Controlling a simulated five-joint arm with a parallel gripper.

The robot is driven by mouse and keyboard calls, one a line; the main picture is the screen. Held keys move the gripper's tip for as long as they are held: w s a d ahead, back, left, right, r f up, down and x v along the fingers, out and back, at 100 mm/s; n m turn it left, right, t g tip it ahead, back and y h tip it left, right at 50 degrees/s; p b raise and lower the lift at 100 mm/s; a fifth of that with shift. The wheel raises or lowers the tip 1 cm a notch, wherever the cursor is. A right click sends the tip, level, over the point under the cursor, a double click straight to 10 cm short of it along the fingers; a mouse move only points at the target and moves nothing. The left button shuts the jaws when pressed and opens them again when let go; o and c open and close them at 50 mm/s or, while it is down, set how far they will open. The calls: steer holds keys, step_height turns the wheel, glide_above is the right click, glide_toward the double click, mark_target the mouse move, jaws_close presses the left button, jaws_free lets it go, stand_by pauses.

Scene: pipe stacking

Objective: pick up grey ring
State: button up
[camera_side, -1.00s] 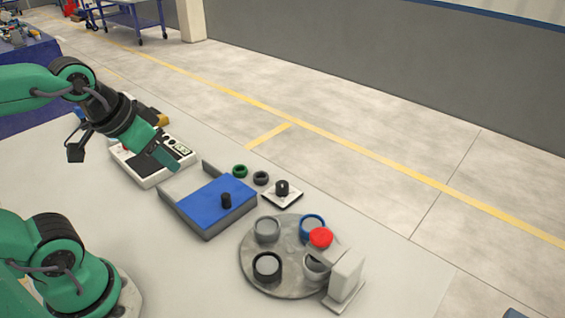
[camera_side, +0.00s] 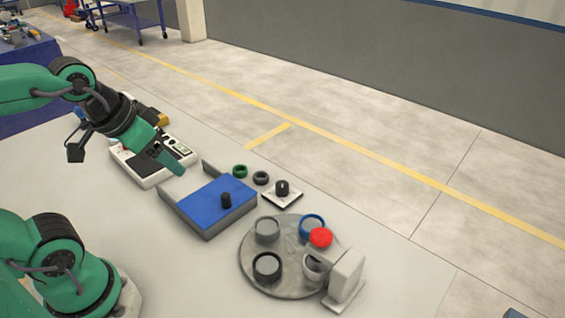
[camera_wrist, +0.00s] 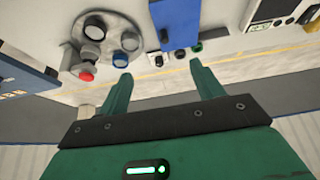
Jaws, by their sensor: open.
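A small dark grey ring (camera_side: 261,178) lies flat on the table, just right of a green ring (camera_side: 240,171). In the wrist view the grey ring (camera_wrist: 180,53) shows ahead of the fingertips, beside the green ring (camera_wrist: 197,47). My gripper (camera_side: 178,170) is left of both rings and above the table, over the near end of a white control box. In the wrist view my gripper (camera_wrist: 160,75) has its two green fingers spread apart with nothing between them. It is not touching either ring.
A blue-topped tray (camera_side: 222,195) with a black peg stands in front of the rings. A black knob on a white plate (camera_side: 282,194) is right of the grey ring. A round turntable (camera_side: 290,278) with several ring-shaped pieces and a red cap is further right. The white control box (camera_side: 138,165) is left.

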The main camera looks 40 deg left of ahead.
steer(key=n+g, duration=0.6)
steer(key=n, duration=0.3)
glide_above(258, 174)
steer(key=d, duration=0.2)
step_height(258, 174, down, 17)
steer(key=shift+a+r, duration=0.2)
steer(key=shift+f, duration=1.25)
steer(key=shift+f, duration=0.1)
